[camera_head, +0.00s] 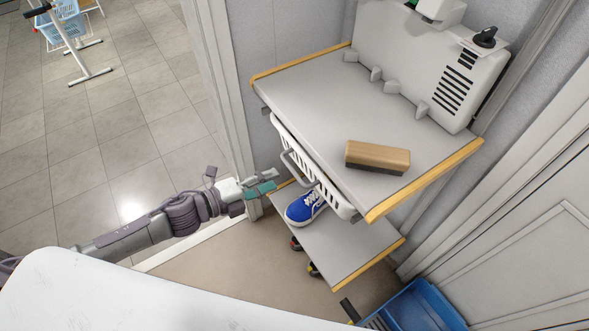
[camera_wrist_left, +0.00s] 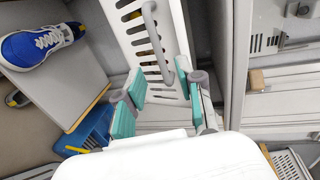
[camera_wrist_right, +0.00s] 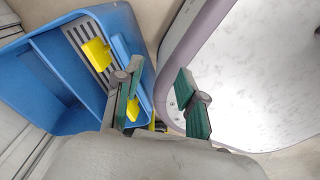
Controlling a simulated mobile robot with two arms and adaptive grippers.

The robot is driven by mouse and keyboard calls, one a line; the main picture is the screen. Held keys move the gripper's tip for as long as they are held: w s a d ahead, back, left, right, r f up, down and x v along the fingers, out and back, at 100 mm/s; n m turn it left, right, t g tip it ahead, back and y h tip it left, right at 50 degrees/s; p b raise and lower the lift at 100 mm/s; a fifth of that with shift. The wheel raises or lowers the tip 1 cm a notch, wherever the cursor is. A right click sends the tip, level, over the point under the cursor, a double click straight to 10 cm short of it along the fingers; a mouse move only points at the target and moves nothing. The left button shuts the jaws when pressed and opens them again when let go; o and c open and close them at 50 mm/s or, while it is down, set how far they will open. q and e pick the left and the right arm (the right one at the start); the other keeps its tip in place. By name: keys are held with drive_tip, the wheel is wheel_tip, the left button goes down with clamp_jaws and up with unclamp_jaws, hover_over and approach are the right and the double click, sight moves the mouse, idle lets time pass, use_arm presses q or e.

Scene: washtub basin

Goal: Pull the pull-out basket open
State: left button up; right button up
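The pull-out basket (camera_head: 334,196) is white and slotted. It sits under the upper shelf, with a grey bar handle (camera_head: 296,169) on its front. My left gripper (camera_head: 267,182) is open and empty, left of the handle and apart from it in the head view. In the left wrist view the basket (camera_wrist_left: 130,30) and its handle (camera_wrist_left: 153,38) lie ahead of the open fingers (camera_wrist_left: 163,97), with the handle's lower end appearing between them. My right gripper (camera_wrist_right: 158,90) is open and empty in the right wrist view; it is not seen in the head view.
A brown block (camera_head: 377,157) lies on the upper shelf (camera_head: 320,98). A blue and white shoe (camera_head: 305,207) stands on the lower shelf (camera_head: 358,245). A blue tub (camera_wrist_right: 55,85) is near my right gripper. Open floor (camera_head: 110,150) lies to the left.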

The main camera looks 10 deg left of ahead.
sight(293, 171)
use_arm(q)
drive_tip(key=x, duration=0.7)
drive_tip(key=shift+w+d, duration=0.25)
drive_tip(key=shift+w, duration=0.1)
drive_tip(key=shift+c, duration=0.3)
clamp_jaws()
drive_tip(key=shift+f, duration=0.1)
